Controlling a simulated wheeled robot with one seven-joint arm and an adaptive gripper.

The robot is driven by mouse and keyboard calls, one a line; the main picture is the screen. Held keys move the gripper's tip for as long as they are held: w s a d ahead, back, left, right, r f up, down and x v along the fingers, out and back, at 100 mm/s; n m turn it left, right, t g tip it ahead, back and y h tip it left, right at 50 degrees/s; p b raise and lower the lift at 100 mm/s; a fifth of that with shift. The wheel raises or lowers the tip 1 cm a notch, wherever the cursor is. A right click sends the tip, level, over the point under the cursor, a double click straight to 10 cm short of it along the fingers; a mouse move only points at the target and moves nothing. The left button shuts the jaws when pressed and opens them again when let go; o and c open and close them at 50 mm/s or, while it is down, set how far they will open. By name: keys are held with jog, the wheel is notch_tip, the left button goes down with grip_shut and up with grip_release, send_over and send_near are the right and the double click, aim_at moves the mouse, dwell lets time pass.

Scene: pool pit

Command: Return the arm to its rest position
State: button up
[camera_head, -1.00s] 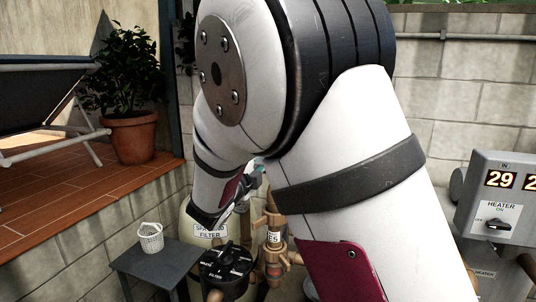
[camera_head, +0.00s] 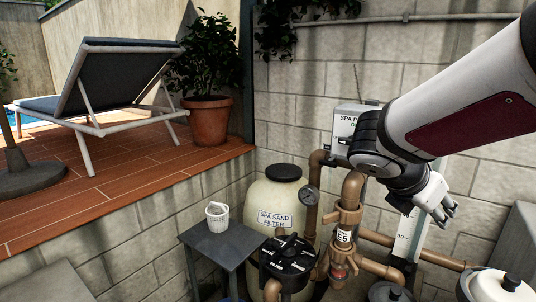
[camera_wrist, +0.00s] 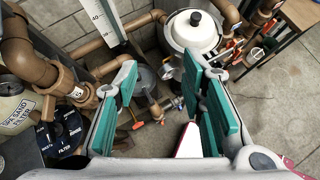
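My arm comes in from the upper right of the head view, and my gripper (camera_head: 447,214) hangs at its end, in front of the block wall. In the wrist view my gripper (camera_wrist: 160,68) shows its two teal-padded fingers well apart, with nothing between them. It is open and empty. It is above the pipework and clear of it.
A sand filter (camera_head: 264,205) with a black valve (camera_head: 288,258) and brown pipes (camera_head: 350,195) stands below left of my gripper. A white-lidded vessel (camera_head: 497,287) is low right. A small table (camera_head: 217,241) holds a white basket (camera_head: 217,217). Bare floor (camera_wrist: 285,85) lies right in the wrist view.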

jog(key=s+a+f+m+y+b, duration=0.1)
jog(key=s+a+m+y, duration=0.3)
jog(key=m, duration=0.7)
jog(key=s+a+f+m+t+y+b, duration=0.1)
jog(key=s+a+m+y, duration=0.4)
jog(key=m, duration=0.6)
jog(key=s+a+f+b, duration=0.1)
jog(key=s+a+f, duration=0.1)
jog(key=s, duration=0.1)
jog(key=shift+s+a+f+m, duration=0.2)
jog(key=shift+a+f+m, duration=0.1)
jog(key=shift+a+f, duration=0.1)
jog(key=shift+o, duration=0.4)
